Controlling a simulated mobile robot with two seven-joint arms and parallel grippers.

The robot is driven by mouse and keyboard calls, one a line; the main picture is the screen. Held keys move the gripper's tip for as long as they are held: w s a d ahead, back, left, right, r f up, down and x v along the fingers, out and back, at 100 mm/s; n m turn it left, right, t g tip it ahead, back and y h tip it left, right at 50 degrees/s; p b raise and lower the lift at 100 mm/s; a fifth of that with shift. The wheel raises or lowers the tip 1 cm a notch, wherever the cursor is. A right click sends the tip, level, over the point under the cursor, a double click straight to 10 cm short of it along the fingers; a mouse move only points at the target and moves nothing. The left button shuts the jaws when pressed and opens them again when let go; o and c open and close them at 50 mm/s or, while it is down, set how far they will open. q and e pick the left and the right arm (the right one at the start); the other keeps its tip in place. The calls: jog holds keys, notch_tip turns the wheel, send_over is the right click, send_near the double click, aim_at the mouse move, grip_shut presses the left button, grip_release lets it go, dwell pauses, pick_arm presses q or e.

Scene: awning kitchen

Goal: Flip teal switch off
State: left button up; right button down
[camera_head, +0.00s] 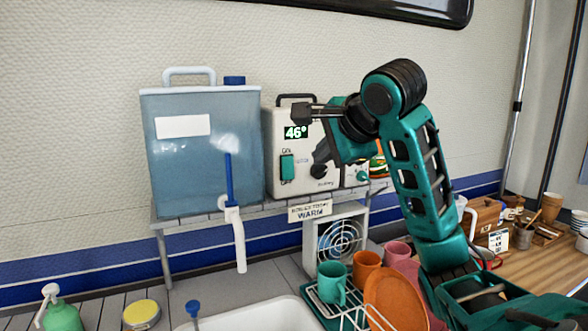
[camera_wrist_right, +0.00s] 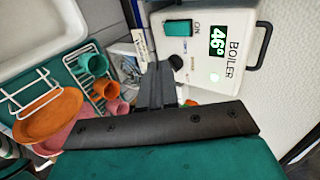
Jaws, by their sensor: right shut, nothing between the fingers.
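The teal switch (camera_head: 287,168) is a tall rocker on the front of the white boiler (camera_head: 283,126), below its lit 46° display. It also shows in the right wrist view (camera_wrist_right: 178,27), next to the word ON. I cannot tell which way it is tipped. My right gripper (camera_head: 322,160) is in front of the boiler's right part, to the right of the switch and apart from it. In the right wrist view its dark fingers (camera_wrist_right: 158,72) are shut together and empty, beside a dark knob (camera_wrist_right: 183,62). My left gripper is not in view.
A blue-grey water tank (camera_head: 198,160) with a tap stands left of the boiler on the same shelf (camera_head: 180,221). Below are a small fan heater (camera_head: 340,236) and a dish rack with cups (camera_head: 332,282) and an orange plate (camera_head: 393,300). The space before the switch is clear.

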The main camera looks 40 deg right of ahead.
jog(key=b, duration=0.5)
send_near(290, 175)
notch_tip(290, 175, down, 2)
jog(key=x, duration=0.1)
jog(key=p+x, duration=0.1)
jog(key=x, duration=0.1)
jog(key=shift+w+d+r, duration=0.15)
jog(key=shift+w+r, duration=0.05)
jog(key=shift+w, duration=0.25)
jog(key=shift+w+d+f, duration=0.15)
jog(key=shift+w+d, duration=0.1)
jog(key=shift+w, duration=0.6)
